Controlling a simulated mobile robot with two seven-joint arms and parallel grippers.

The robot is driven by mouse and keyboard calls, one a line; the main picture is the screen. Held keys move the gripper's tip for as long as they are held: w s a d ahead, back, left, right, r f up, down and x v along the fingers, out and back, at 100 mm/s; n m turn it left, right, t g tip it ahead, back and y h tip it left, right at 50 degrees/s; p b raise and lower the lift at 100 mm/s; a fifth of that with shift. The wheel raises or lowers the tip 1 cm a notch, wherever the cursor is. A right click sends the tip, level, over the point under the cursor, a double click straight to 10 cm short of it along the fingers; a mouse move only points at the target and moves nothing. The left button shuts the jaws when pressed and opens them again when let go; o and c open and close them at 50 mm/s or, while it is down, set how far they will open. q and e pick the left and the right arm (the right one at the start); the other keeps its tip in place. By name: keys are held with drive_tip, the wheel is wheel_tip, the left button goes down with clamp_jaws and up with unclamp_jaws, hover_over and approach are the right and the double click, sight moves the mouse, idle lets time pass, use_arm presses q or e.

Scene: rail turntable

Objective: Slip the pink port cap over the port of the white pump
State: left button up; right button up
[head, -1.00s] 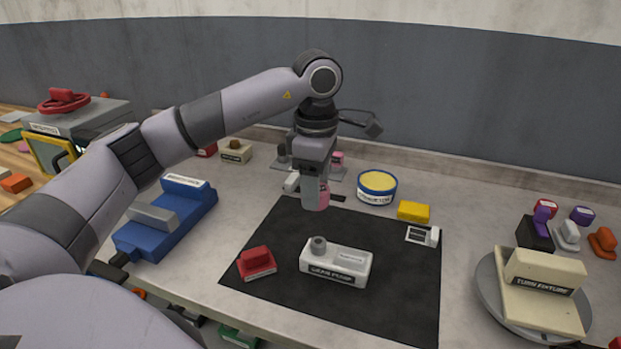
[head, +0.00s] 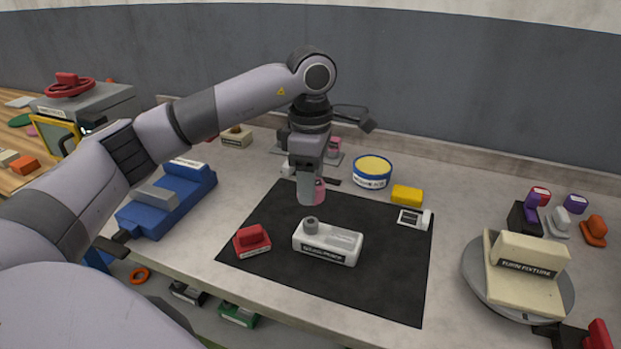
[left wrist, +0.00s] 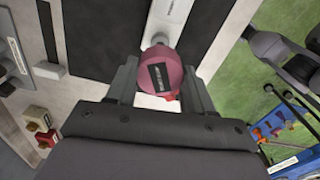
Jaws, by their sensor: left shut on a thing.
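My left gripper (head: 311,192) is shut on the pink port cap (head: 319,191), which is partly hidden by the fingers in the head view. In the left wrist view the cap (left wrist: 161,72) sits between the fingertips with a dark label facing the camera. The white pump (head: 328,243) lies on the black mat, its grey port (head: 311,224) standing up at its left end. The cap shows just above and behind the port in the head view, apart from it. My right gripper is not in view.
A red block (head: 252,241) sits left of the pump on the black mat (head: 385,285). The turn fixture (head: 525,270) is at right, a blue device (head: 168,203) at left.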

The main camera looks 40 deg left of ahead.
sight(310, 221)
use_arm(q)
drive_tip(key=shift+f, duration=0.15)
drive_tip(key=shift+f+b, duration=2.6)
drive_tip(key=shift+f, duration=1)
drive_tip(key=shift+f+b, duration=0.35)
drive_tip(key=shift+f, duration=0.2)
drive_tip(key=o, duration=1.1)
drive_tip(key=shift+r, duration=0.1)
wheel_tip(310, 221, up, 7)
drive_tip(key=shift+r, duration=0.1)
